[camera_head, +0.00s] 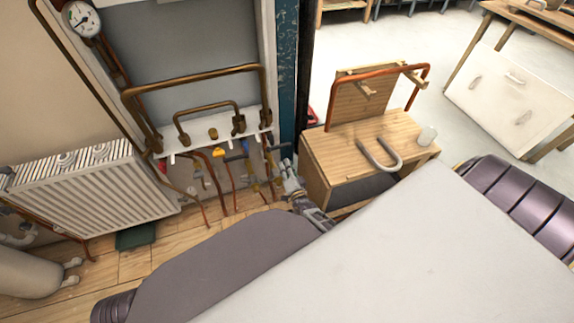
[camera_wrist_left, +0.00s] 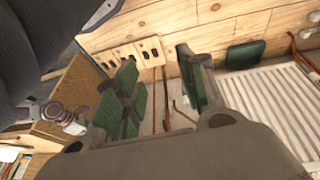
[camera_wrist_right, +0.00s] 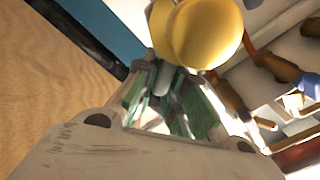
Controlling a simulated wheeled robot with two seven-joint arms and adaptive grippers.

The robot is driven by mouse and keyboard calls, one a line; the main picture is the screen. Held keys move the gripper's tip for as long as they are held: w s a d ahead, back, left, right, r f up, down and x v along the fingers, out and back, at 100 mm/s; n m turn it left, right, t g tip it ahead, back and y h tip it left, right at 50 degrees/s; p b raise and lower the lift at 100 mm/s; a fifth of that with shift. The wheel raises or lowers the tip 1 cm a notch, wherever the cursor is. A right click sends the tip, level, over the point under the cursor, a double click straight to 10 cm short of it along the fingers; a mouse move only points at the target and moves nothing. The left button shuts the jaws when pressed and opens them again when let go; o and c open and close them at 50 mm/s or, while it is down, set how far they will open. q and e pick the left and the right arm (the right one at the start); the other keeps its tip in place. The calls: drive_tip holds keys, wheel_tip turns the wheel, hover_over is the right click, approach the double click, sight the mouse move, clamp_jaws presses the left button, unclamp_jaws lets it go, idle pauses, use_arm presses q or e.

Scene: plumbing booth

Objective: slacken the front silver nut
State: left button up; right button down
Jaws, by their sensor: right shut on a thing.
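My right gripper (camera_head: 288,173) is low in front of the pipework, beside the blue post. In the right wrist view its green-padded fingers (camera_wrist_right: 163,90) are shut on a small grey metal piece, which looks like the silver nut (camera_wrist_right: 162,77). The fingers hide most of it, and in the head view it is too small to make out. Yellow rounded parts (camera_wrist_right: 205,32) lie just beyond the fingertips. My left gripper (camera_wrist_left: 160,88) is open and empty in its wrist view; I cannot make it out in the head view.
A white radiator (camera_head: 95,188) stands at left. Copper pipes (camera_head: 219,168) and valves crowd the area left of the right gripper. The blue post (camera_head: 287,75) rises close behind it. A wooden cabinet (camera_head: 350,157) with a grey U-shaped pipe (camera_head: 380,155) stands to the right.

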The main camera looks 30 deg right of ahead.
use_arm(q)
drive_tip(key=shift+f, duration=0.45)
use_arm(e)
drive_tip(key=shift+a+r+n, duration=0.1)
drive_tip(key=shift+a+n, duration=0.15)
drive_tip(key=shift+n, duration=0.15)
use_arm(q)
drive_tip(key=shift+a, duration=0.1)
use_arm(e)
drive_tip(key=c, duration=1.7)
unclamp_jaws()
drive_tip(key=shift+c, duration=0.2)
use_arm(q)
drive_tip(key=shift+f, duration=0.1)
use_arm(e)
drive_tip(key=shift+s, duration=0.1)
drive_tip(key=v, duration=1.1)
drive_tip(key=shift+s, duration=0.35)
